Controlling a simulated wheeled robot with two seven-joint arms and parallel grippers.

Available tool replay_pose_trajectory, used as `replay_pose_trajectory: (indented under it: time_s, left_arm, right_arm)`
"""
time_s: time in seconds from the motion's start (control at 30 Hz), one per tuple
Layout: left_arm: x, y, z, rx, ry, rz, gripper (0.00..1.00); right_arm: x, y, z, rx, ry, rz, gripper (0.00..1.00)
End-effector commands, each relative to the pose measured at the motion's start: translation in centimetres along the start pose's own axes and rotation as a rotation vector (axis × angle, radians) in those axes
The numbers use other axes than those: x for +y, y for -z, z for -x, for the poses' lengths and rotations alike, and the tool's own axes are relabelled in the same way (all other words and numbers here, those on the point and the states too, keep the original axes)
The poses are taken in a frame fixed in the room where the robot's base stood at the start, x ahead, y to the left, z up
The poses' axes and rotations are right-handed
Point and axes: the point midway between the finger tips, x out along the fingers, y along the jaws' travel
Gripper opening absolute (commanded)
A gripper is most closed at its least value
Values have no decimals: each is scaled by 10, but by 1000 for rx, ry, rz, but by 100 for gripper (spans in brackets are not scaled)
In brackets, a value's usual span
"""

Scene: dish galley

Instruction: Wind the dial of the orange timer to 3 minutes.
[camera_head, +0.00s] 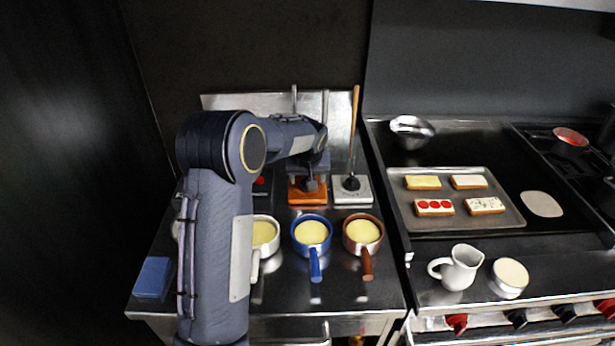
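The orange timer (307,198) stands at the back of the steel counter, behind the blue pan. My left arm reaches over the counter from the lower left. Its gripper (310,184) is right over the orange timer, pointing down at it. The gripper hides the timer's dial and upper part, so I cannot read the setting. I cannot tell whether the fingers are open, shut or touching the dial. My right gripper is not in view.
A similar white unit (362,195) stands close right of the timer, with a wooden handle (354,120) rising behind it. White (264,250), blue (311,251) and brown (361,249) pans stand in front. A blue block (153,277) lies front left; a toast tray (520,222) is right.

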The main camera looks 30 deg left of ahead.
Motion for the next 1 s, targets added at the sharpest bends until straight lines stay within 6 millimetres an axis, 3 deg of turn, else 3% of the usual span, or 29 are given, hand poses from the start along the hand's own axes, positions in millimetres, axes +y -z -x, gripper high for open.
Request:
replay_pose_trajectory:
  time_s: [0.4,0.73,1.0]
  left_arm:
    - [0,0,-11,0,-1,0,63]
    - [0,0,-10,0,-1,0,21]
    - [0,0,-10,1,-13,-26,21]
  right_arm:
    - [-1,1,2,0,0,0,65]
    - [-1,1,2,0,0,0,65]
    - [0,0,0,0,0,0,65]
